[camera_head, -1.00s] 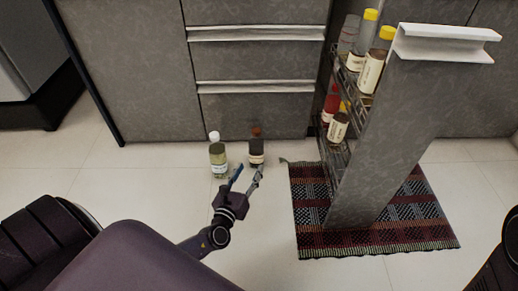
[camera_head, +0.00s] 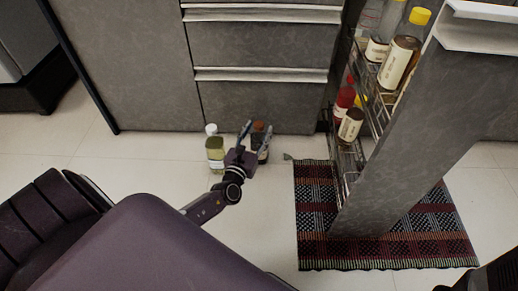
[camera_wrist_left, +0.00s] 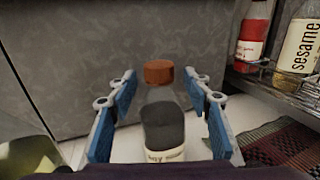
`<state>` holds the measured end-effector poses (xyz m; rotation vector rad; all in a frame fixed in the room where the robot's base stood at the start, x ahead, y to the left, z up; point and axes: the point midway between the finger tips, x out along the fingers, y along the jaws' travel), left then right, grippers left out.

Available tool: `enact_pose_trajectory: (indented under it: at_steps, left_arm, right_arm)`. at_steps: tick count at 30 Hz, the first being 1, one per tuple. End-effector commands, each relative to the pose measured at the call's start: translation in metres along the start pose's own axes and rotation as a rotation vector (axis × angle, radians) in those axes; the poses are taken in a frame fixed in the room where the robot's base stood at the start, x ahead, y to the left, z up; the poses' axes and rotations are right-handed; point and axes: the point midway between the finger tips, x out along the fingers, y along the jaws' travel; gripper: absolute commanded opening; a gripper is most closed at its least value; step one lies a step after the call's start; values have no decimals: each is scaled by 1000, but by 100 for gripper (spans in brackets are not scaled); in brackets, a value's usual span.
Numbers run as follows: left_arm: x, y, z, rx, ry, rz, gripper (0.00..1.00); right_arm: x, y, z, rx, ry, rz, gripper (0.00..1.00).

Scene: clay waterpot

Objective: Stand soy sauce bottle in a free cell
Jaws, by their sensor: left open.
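The soy sauce bottle (camera_wrist_left: 163,118) has a brown cap, dark contents and a pale label, and stands upright on the floor. In the head view the bottle (camera_head: 262,154) is partly hidden behind my left gripper (camera_head: 254,130). In the left wrist view my left gripper (camera_wrist_left: 162,118) is open, with one blue-padded finger on each side of the bottle; I cannot tell whether they touch it. The pull-out rack (camera_head: 372,115) holds several bottles in its upper and middle tiers. Its lowest tier is partly hidden by the grey front panel. My right gripper is not in view.
A white-capped bottle (camera_head: 214,150) with yellow-green contents stands just left of the soy sauce bottle. Closed drawers (camera_head: 262,100) rise behind both. A red and black woven mat (camera_head: 312,215) lies under the rack. The tiled floor between is clear.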

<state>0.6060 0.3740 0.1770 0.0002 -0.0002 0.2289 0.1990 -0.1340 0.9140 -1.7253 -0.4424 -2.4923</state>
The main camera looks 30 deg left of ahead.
Motion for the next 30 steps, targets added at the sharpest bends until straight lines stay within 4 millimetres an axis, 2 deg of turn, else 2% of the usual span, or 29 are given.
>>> enact_pose_trajectory:
  at_steps: [3, 10, 22, 30]
  left_arm:
    - [8, 0, -1, 0, 1, 1, 45]
    - [9, 0, 0, 0, 1, 0, 44]
    - [9, 0, 0, 0, 1, 0, 0]
    - [9, 0, 0, 0, 1, 0, 0]
  right_arm:
    - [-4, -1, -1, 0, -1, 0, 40]
    - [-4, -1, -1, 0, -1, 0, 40]
    - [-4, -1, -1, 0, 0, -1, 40]
    - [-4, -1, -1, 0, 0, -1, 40]
